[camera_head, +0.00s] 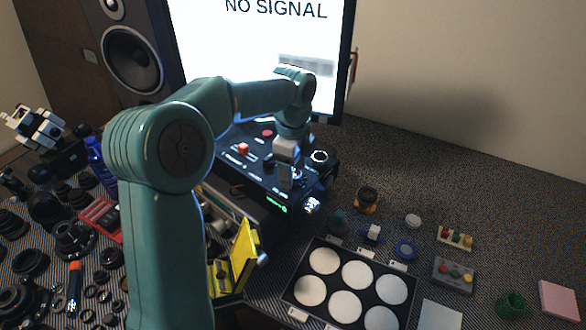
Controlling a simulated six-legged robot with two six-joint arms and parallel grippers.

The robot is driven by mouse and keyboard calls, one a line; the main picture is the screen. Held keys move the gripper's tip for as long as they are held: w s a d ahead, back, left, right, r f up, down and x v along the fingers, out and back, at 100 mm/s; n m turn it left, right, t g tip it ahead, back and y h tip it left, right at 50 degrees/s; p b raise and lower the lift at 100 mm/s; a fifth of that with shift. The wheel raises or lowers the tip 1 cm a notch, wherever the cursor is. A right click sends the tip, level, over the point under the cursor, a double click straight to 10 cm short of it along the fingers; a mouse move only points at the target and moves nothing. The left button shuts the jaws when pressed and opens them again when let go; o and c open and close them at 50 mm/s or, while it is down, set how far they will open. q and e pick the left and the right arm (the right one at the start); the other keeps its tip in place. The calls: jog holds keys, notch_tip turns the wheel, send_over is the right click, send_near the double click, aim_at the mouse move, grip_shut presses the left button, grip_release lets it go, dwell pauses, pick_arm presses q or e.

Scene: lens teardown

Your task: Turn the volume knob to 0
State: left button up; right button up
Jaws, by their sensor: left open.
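A black control box (245,171) with buttons and dials stands below the screen. A round dark dial with a pale rim (320,157) is at its right end, and a small silvery knob (312,205) shows at its front right corner. Labels are too small to read, so I cannot tell which is the volume knob or its setting. My left gripper (287,184) hangs over the box, pointing down, open, just left of the dial. Its fingertips are dark and small, and I cannot tell whether they touch anything. My right gripper is out of view.
A screen reading "NO SIGNAL" (262,45) stands behind the box, with a speaker (133,58) to its left. A black tray (333,312) with several white discs lies in front right. Lens parts crowd the left. A yellow case (243,258) stands open in front.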

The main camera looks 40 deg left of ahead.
pick_arm(q)
jog(key=c, duration=1.1)
jog(key=shift+o, duration=0.2)
